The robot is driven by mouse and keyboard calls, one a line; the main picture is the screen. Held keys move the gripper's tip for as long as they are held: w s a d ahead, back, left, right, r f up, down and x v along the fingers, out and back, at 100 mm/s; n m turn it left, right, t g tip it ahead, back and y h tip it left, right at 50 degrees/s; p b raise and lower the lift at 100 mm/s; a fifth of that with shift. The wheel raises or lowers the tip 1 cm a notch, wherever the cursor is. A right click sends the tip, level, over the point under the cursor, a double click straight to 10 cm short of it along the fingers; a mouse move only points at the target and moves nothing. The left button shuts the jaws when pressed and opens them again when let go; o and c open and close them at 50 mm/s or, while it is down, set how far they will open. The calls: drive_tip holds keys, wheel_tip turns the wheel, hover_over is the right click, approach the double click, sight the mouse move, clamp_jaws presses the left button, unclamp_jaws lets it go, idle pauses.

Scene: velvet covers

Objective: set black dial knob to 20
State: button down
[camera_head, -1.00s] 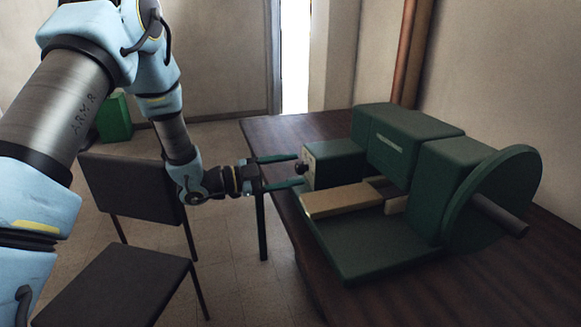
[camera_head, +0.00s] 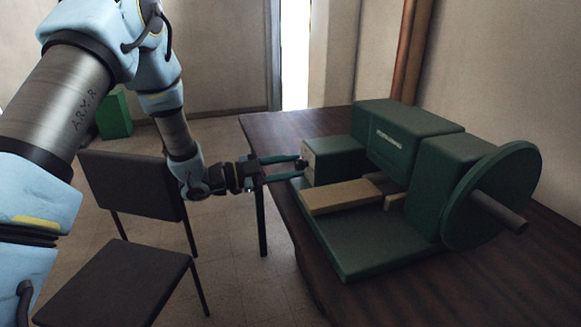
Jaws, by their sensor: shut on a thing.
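A green machine (camera_head: 365,262) with a large round disc (camera_head: 492,197) and a grey shaft stands on the dark wooden table. The black dial knob (camera_head: 301,164) is on the pale left end face of its small front block (camera_head: 338,161). My gripper (camera_head: 299,166) reaches in from the left, level with the knob, and its two teal fingers are shut on it. The fingers cover most of the knob, so its pointer and any scale numbers cannot be read.
A beige bar (camera_head: 345,194) lies across the machine's bed. A green bin (camera_head: 113,116) is by the back wall. The table's far left part (camera_head: 285,130) is bare.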

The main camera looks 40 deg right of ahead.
idle(0.4)
drive_tip(key=n, duration=0.6)
drive_tip(key=shift+p, duration=0.35)
drive_tip(key=n+p, duration=0.2)
drive_tip(key=n, duration=0.4)
drive_tip(key=n+p, duration=0.2)
drive_tip(key=n, duration=0.4)
drive_tip(key=shift+s+a+n, duration=0.1)
drive_tip(key=shift+n, duration=0.2)
drive_tip(key=n+p, duration=0.2)
drive_tip(key=n, duration=0.3)
drive_tip(key=shift+n, duration=0.3)
drive_tip(key=c, duration=0.5)
unclamp_jaws()
